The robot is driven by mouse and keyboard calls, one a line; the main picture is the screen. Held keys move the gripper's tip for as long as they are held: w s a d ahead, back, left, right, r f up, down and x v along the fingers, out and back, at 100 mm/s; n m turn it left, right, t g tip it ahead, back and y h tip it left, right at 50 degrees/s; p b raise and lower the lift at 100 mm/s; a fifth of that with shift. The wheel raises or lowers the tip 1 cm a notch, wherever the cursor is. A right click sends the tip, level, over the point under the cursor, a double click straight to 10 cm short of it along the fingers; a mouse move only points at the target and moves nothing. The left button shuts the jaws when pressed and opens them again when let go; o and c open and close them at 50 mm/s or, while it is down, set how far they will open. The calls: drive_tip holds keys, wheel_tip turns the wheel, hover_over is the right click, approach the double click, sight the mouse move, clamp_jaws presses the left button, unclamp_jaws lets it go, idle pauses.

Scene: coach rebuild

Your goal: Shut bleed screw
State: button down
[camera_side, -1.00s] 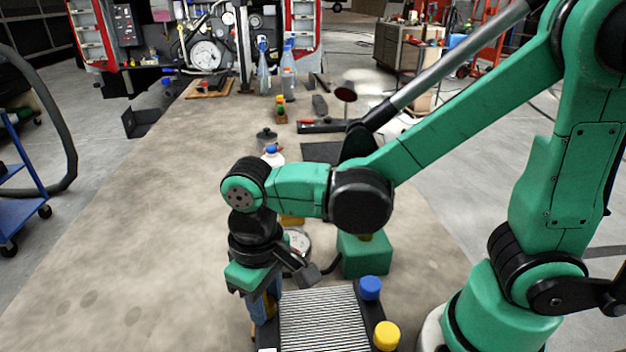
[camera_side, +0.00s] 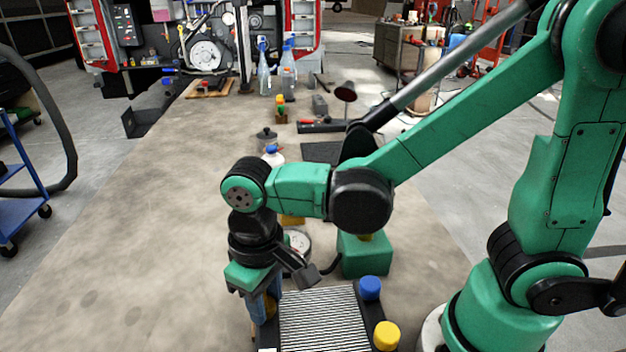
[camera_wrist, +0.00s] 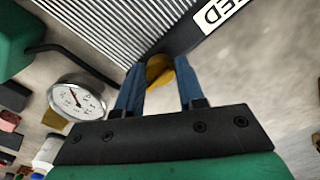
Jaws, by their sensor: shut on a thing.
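My gripper (camera_side: 262,308) points down at the left end tank of the radiator (camera_side: 318,318), near the picture's bottom. In the wrist view, its two blue fingers (camera_wrist: 158,90) are shut on a yellow knob (camera_wrist: 160,68), which looks like the bleed screw, at the edge of the black end tank (camera_wrist: 182,38). The fingers hide part of the knob, and its thread cannot be seen. In the side view the fingers and the arm cover most of it.
A blue cap (camera_side: 369,288) and a yellow cap (camera_side: 386,335) stand on the radiator's right tank. A green box (camera_side: 364,256) and a round gauge (camera_wrist: 76,100) are close behind. Bottles and tools stand farther back. The bench's left side is clear.

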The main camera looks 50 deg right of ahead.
drive_tip(key=shift+w, duration=0.1)
idle(0.3)
drive_tip(key=c, duration=0.5)
unclamp_jaws()
drive_tip(key=shift+c, duration=0.2)
drive_tip(key=shift+r, duration=2.8)
